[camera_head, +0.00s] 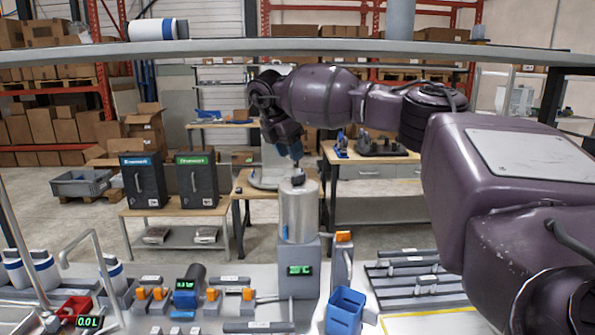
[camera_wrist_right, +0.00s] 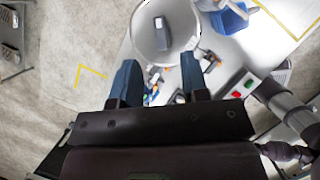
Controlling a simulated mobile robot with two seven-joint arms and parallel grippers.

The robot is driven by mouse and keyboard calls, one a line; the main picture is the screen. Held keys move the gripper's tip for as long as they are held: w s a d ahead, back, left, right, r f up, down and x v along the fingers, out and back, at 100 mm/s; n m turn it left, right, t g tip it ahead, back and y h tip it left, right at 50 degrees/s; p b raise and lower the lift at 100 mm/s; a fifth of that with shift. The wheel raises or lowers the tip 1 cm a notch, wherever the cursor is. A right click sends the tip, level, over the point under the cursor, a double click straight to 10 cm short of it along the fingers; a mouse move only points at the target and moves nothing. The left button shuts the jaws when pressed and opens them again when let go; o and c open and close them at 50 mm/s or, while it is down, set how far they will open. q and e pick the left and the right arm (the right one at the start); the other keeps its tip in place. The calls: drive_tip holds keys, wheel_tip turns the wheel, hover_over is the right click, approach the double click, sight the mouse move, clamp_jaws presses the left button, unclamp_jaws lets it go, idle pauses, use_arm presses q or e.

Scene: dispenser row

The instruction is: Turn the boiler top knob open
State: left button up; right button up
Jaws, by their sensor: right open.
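The boiler (camera_head: 299,215) is a silver cylinder on a grey base with a green display, standing on the worktop. Its top knob (camera_head: 298,180) is a small dark grip on the lid. In the right wrist view the boiler's round top (camera_wrist_right: 145,45) shows from above, with the grey, elongated knob (camera_wrist_right: 160,28) on it. My right gripper (camera_head: 297,161) points down just above the knob. In the wrist view its two blue fingers (camera_wrist_right: 158,68) are apart with nothing between them, and the knob lies beyond their tips. My left gripper is not in view.
A blue container (camera_head: 345,310) stands in front of the boiler, right of centre. Orange-tabbed dispensers (camera_head: 157,294) and a bent metal pipe (camera_head: 92,245) are to the left. Grey rails (camera_head: 415,278) lie at right. A shelf edge (camera_head: 200,48) crosses above.

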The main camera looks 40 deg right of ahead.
sight(298, 174)
drive_tip(key=shift+s+f, duration=0.2)
drive_tip(key=shift+f, duration=0.1)
drive_tip(key=shift+p+x, duration=0.75)
drive_tip(key=shift+x, duration=2.55)
drive_tip(key=shift+w, duration=0.1)
clamp_jaws()
